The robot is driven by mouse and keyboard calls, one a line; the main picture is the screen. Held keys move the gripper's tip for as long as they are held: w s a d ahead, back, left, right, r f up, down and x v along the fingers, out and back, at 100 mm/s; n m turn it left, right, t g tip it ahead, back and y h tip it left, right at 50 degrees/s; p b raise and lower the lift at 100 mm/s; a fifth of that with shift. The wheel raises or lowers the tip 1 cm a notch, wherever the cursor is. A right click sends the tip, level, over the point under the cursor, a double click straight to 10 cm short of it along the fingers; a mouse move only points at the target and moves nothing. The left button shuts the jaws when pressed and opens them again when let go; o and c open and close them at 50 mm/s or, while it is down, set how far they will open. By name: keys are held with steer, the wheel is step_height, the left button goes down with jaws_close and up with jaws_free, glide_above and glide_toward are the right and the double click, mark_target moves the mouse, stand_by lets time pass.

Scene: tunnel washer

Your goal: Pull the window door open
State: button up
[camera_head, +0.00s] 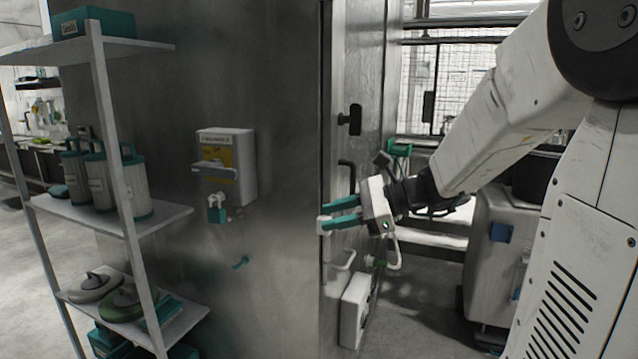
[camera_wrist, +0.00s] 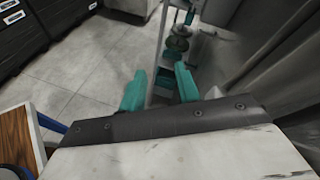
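My gripper (camera_head: 324,214) is in front of the grey machine's narrow right-hand face, its teal fingers pointing left and apart, with nothing between them. The wrist view also shows the two teal fingers (camera_wrist: 160,78) apart, with floor and a shelf beyond. On that narrow face (camera_head: 362,75) is a black latch-like fitting (camera_head: 352,119), with a curved black handle (camera_head: 347,172) below it, just above my gripper. I cannot tell for sure which panel is the window door; no window pane is clear there. The gripper hides part of this face.
A wall box (camera_head: 232,165) is on the machine's broad grey side (camera_head: 285,90). A shelf rack (camera_head: 108,215) with canisters (camera_head: 112,178) stands at left. A white box (camera_head: 354,308) sits low below my gripper. A light-coloured cabinet (camera_head: 495,255) stands at right. Floor shows between them.

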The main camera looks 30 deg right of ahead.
mark_target(353, 182)
steer(key=w+d+r+m+t+h, duration=0.1)
steer(key=w+d+m+t, duration=0.3)
steer(key=d, duration=0.4)
steer(key=w+d+m+t+h, duration=0.1)
steer(key=d+m+t+h, duration=0.15)
steer(key=d+m, duration=0.4)
steer(key=shift+n+t+y, duration=0.35)
steer(key=shift+n+y, duration=0.1)
steer(key=shift+n, duration=0.2)
steer(key=x, duration=0.4)
steer(key=d+x, duration=0.1)
steer(key=x, duration=0.2)
steer(key=shift+w+d+r, duration=0.1)
steer(key=shift+w+r, duration=0.05)
steer(key=shift+w, duration=0.25)
steer(key=shift+c, duration=0.3)
jaws_close()
